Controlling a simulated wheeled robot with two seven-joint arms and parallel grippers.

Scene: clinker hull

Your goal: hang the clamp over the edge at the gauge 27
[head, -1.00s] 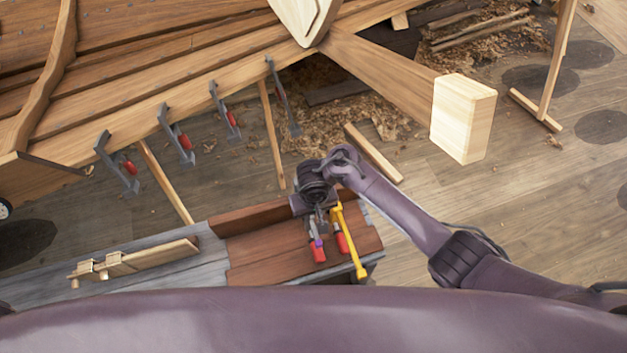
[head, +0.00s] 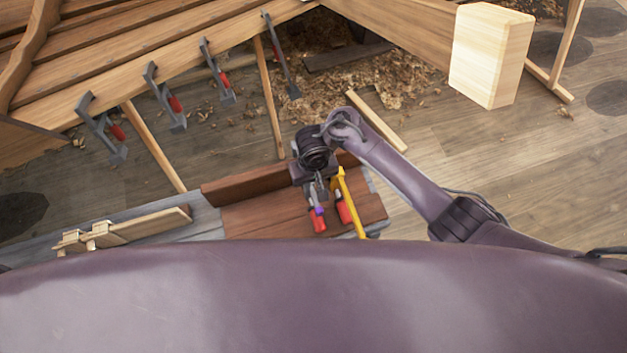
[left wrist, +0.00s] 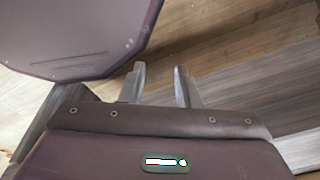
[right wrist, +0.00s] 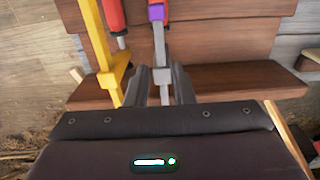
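A clamp with a grey bar, red handle and purple band (head: 318,217) lies on the brown board of the bench; the right wrist view shows its bar and purple part (right wrist: 157,13). My right gripper (head: 318,190) is over it. Its fingers (right wrist: 161,72) stand apart on either side of the grey bar, with no clear grip. My left gripper (left wrist: 160,70) is open and empty, and shows only in the left wrist view. The hull's plank edge (head: 140,80) runs across the upper left. I cannot read any gauge 27 marking.
A yellow clamp (head: 346,195) and another red handle (head: 343,212) lie right beside my right gripper. Several grey clamps (head: 168,97) hang on the hull edge, with gaps between them. A notched wooden piece (head: 125,230) lies on the grey bench at left. A pale wooden block (head: 490,55) juts out at upper right.

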